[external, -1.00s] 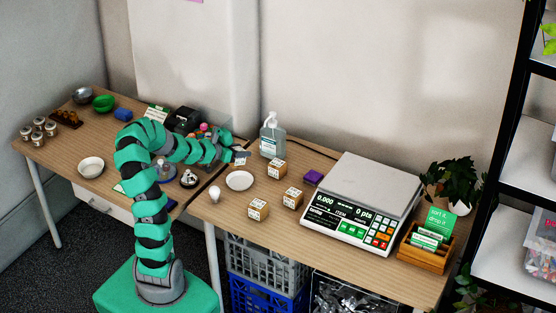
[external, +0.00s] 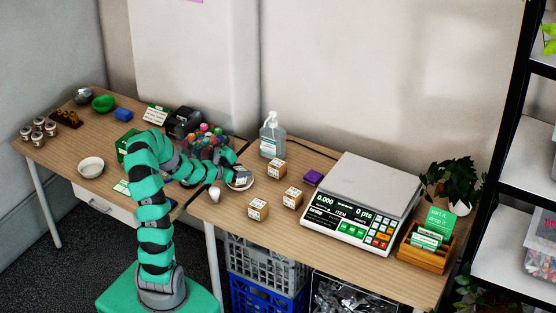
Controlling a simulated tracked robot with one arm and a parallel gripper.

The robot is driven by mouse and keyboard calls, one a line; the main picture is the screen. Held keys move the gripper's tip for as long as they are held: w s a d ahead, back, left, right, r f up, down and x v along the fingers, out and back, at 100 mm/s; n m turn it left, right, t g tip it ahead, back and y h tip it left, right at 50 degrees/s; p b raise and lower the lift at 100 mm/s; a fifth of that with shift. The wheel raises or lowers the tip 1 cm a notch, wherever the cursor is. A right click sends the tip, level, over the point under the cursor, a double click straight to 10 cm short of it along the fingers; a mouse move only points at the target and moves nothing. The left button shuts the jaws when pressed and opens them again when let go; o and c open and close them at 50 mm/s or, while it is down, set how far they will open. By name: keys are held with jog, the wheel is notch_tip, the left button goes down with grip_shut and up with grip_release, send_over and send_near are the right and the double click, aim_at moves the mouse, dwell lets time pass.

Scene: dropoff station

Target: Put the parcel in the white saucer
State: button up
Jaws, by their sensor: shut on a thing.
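The held parcel is mostly hidden by the fingers. Similar cube parcels with pale labels stand to the right of the saucer: one (external: 276,169) by the pump bottle, one (external: 293,198) to the right and one (external: 258,209) nearer the front edge.
The pump bottle (external: 272,138) is behind. A purple block (external: 313,178) and a large scale (external: 365,205) stand to the right. A white bowl (external: 91,167) is on the left table.

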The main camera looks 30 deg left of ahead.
jog(key=shift+f, duration=0.15)
jog(key=o, duration=1.1)
jog(key=shift+f+b, duration=0.1)
jog(key=shift+b, duration=0.65)
jog(key=p+v, duration=0.1)
jog(key=v, duration=0.1)
jog(key=p+v, duration=0.1)
jog(key=v, duration=0.2)
jog(key=p+v, duration=0.1)
jog(key=v, duration=0.2)
jog(key=shift+s+d+p, duration=0.2)
jog(key=shift+d+p, duration=0.05)
jog(key=shift+p, duration=0.05)
jog(key=s+b, duration=0.1)
jog(key=b, duration=0.2)
jog(key=shift+s+a, duration=0.2)
jog(key=shift+a, duration=0.05)
jog(key=shift+s+a+r+b, duration=0.25)
jog(key=shift+s+b, duration=0.25)
jog(key=shift+b, duration=0.45)
jog(key=shift+b+v, duration=0.75)
jog(key=shift+v, duration=0.8)
